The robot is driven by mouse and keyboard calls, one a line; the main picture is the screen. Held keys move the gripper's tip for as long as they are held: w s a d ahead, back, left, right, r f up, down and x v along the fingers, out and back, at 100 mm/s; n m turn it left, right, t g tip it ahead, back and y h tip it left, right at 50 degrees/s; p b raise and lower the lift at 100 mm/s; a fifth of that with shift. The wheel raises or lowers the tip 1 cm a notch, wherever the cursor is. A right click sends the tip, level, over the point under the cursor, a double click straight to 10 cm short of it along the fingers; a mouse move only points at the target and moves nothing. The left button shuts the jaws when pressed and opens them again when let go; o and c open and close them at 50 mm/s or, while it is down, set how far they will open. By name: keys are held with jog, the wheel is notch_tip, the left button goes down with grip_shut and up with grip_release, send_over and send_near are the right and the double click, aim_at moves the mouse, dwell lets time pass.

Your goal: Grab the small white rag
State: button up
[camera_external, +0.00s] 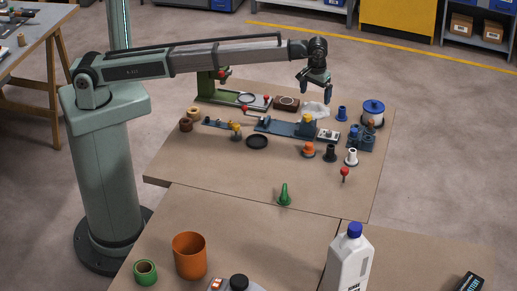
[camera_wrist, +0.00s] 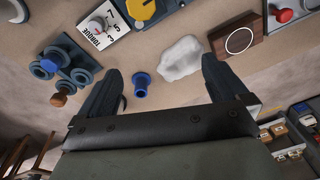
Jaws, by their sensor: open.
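The small white rag (camera_external: 317,109) lies flat and crumpled on the brown table, toward its far side. It also shows in the wrist view (camera_wrist: 181,58) as a pale, irregular patch, ahead of the space between the fingers. My gripper (camera_external: 315,88) hangs above the table over the rag's area, apart from it. In the wrist view my gripper (camera_wrist: 160,82) has its two dark fingers spread wide with nothing held between them. A small blue flanged part (camera_wrist: 140,84) stands on the table near the left finger.
Left of the rag is a wooden block with a ring (camera_external: 286,103); right are a blue flanged part (camera_external: 342,113) and a blue-lidded white pot (camera_external: 373,112). A torque panel (camera_external: 328,135) and blue fixture (camera_external: 300,127) sit nearer.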

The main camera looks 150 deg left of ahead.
aim_at(315, 103)
jog(key=s+a+r+n+t, duration=0.1)
jog(key=s+a+r+n, duration=0.1)
jog(key=s+a+n, duration=0.35)
jog(key=shift+m+h, duration=0.3)
jog(key=shift+m, duration=0.45)
jog(key=f, duration=0.4)
jog(key=s+f, duration=0.1)
jog(key=f, duration=0.4)
jog(key=s+f, duration=0.1)
jog(key=f, duration=0.4)
jog(key=shift+s+d, duration=0.1)
jog(key=shift+s, duration=0.15)
jog(key=shift+r, duration=0.1)
jog(key=c, duration=0.7)
jog(key=shift+r, duration=0.1)
